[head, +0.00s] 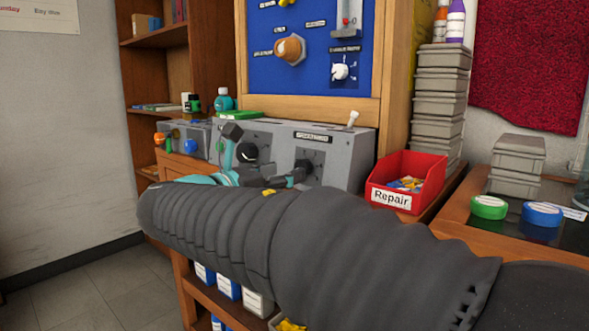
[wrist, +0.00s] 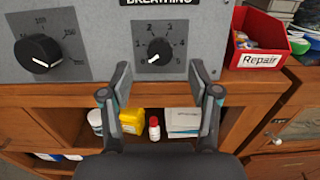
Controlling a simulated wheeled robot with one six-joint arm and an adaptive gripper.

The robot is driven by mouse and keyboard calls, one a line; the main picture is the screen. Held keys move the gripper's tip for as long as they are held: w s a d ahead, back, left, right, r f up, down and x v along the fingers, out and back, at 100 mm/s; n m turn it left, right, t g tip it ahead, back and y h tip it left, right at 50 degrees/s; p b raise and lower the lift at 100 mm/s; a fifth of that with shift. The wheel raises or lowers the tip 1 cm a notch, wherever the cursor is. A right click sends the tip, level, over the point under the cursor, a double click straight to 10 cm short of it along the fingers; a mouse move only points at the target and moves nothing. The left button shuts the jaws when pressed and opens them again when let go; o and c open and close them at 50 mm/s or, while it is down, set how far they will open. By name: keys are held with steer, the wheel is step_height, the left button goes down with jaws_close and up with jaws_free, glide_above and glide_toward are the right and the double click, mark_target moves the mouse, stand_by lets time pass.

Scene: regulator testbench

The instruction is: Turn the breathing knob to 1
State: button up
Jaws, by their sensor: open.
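The breathing knob (wrist: 158,50) is small, black and round on a grey panel (wrist: 205,25), under a label reading BREATHING. Printed numbers run around it. Its white mark points to the lower left, near the low end of the scale. In the head view the knob's dial (head: 310,163) is partly hidden by my gripper. My gripper (wrist: 161,76) is open and empty. Its two fingers stand apart below and to either side of the knob in the wrist view, not visibly touching it. In the head view my gripper (head: 266,155) is in front of the panel.
A larger black knob (wrist: 38,52) is to the left. A red Repair bin (head: 400,183) stands right of the panel. A blue board (head: 308,45) with controls is above.

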steer(key=shift+x, duration=2.6)
steer(key=c, duration=1.2)
